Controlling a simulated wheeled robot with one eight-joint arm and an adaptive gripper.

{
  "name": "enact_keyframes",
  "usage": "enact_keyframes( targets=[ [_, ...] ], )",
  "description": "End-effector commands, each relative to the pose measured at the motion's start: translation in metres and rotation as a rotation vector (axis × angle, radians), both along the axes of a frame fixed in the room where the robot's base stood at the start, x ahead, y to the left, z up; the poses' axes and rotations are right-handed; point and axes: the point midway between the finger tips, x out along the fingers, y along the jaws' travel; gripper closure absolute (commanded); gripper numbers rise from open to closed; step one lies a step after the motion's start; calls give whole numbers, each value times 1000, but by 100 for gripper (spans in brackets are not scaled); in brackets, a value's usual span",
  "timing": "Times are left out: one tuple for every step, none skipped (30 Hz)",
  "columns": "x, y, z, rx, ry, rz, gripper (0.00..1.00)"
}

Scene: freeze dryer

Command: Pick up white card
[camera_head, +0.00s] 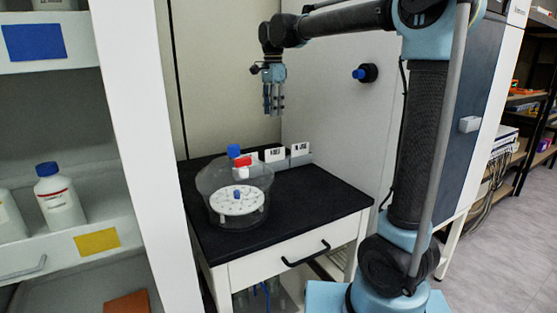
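Two small white cards with dark marks stand upright near the back of the black tabletop. The left white card (275,155) is just right of a clear vessel, and the right white card (300,148) is farther right, by the grey wall panel. Which one the task means cannot be told. My gripper (274,113) hangs above the cards with its fingers pointing down, apart from them. No object shows in it. Its fingers look close together, but the opening is too small to judge.
A clear round vessel (207,187) with a white perforated disc (238,201) inside stands on the black tabletop (320,188); its blue-capped top is near the left card. The front right tabletop is clear. A blue knob (359,74) juts from the wall panel. Shelves with bottles (60,203) stand left.

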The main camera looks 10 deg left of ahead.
Motion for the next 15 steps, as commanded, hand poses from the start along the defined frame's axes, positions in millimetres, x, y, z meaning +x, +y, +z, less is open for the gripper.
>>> enact_keyframes(
  targets=[
    [2,3,0,-1,2,-10,71],
    [3,3,-1,-1,2,-15,71],
    [4,3,-3,-2,2,-20,71],
    [5,2,-5,-2,2,-23,71],
    [5,2,-9,-2,2,-25,71],
    [6,0,-14,-2,2,-27,71],
    [6,-1,-19,-2,2,-29,71],
    [6,-2,-24,-2,2,-30,71],
    [7,-3,-32,-2,2,-31,71],
    [7,-4,-37,-2,2,-32,71],
    [8,-5,-43,-2,2,-33,71],
    [8,-5,-49,-2,2,-34,71],
    [8,-6,-55,-2,2,-34,71],
    [9,-7,-60,-2,2,-35,71],
    [9,-7,-67,-2,2,-36,71]
  ],
)
